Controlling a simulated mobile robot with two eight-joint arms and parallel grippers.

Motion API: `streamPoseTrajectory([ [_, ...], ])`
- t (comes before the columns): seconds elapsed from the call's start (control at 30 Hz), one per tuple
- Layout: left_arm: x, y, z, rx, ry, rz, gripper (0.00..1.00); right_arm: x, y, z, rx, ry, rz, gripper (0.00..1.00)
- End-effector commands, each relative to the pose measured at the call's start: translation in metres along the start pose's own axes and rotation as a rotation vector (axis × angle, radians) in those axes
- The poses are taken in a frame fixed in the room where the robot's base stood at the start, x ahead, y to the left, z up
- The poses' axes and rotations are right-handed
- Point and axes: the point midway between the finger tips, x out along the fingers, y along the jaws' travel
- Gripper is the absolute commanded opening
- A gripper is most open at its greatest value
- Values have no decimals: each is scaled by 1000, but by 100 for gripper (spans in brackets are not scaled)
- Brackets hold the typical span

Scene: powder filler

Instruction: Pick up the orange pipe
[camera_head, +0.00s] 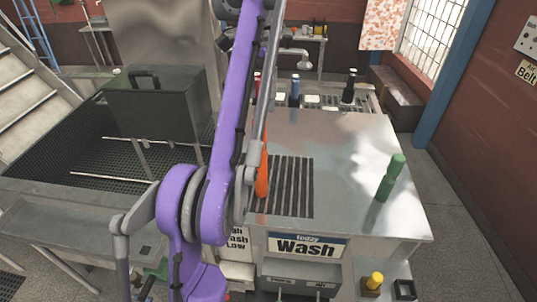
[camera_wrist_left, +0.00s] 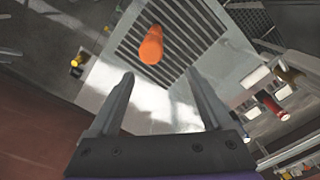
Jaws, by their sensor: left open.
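The orange pipe (camera_head: 262,178) stands upright at the left edge of the slotted grate on the metal table, partly hidden behind my purple left arm in the head view. In the left wrist view the orange pipe (camera_wrist_left: 151,45) is seen nearly end-on over the slots. My left gripper (camera_wrist_left: 159,80) is open, with nothing between its two fingers. The pipe appears beyond the fingertips, near the middle of the gap and a little to the left. The left fingers are not clearly visible in the head view. My right gripper is in neither view.
A green pipe (camera_head: 389,178) stands on the right of the metal tabletop (camera_head: 345,150). Blue (camera_head: 295,90) and black (camera_head: 349,88) pipes stand at the back. A yellow knob (camera_head: 374,281) is at the front right. A dark box (camera_head: 155,100) stands to the left.

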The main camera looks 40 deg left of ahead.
Motion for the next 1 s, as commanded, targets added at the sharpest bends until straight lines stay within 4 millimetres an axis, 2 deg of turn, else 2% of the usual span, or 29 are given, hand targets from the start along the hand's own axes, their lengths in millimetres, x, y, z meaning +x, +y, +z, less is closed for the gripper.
streamPoseTrajectory([
  [0.03,13,0,2,0,-9,3,83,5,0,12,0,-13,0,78],
  [0.2,44,2,3,0,-11,4,83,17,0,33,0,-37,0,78],
  [0.43,66,4,2,-1,-6,2,83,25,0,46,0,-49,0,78],
  [0.63,96,9,4,-1,-6,2,83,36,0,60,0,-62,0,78],
  [0.8,108,9,4,-2,-4,1,83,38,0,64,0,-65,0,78],
  [1.0,107,9,4,-1,-2,0,83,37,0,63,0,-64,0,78],
])
